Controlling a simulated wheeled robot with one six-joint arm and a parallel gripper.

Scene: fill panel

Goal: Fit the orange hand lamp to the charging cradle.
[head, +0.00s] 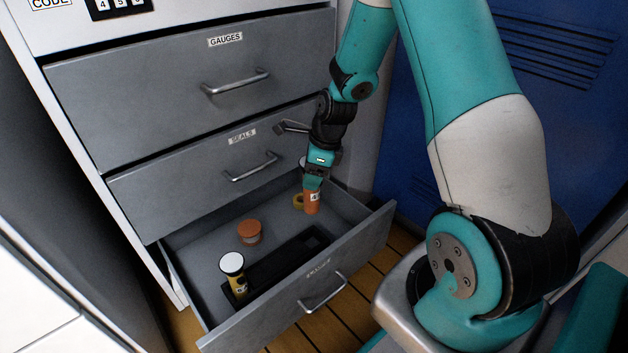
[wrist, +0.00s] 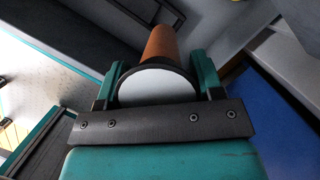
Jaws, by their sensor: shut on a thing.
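The orange hand lamp (head: 312,203) is upright under my gripper (head: 313,182), over the back right of the open bottom drawer. In the wrist view the lamp (wrist: 158,44) sits between both teal fingers (wrist: 155,88), its dark rim and white round face towards the camera. My gripper is shut on it. I cannot tell whether its lower end touches the drawer floor. The black charging cradle (head: 265,268) is a long tray along the drawer's front, with an empty recess at its right end. A yellow lamp (head: 239,284) with a white top stands at its left end.
An orange round tub (head: 249,232) sits on the drawer floor behind the cradle. A small yellow item (head: 298,201) is just left of the held lamp. The drawer front (head: 345,285) and the shut drawer (head: 205,188) above bound the space. The drawer's back left floor is clear.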

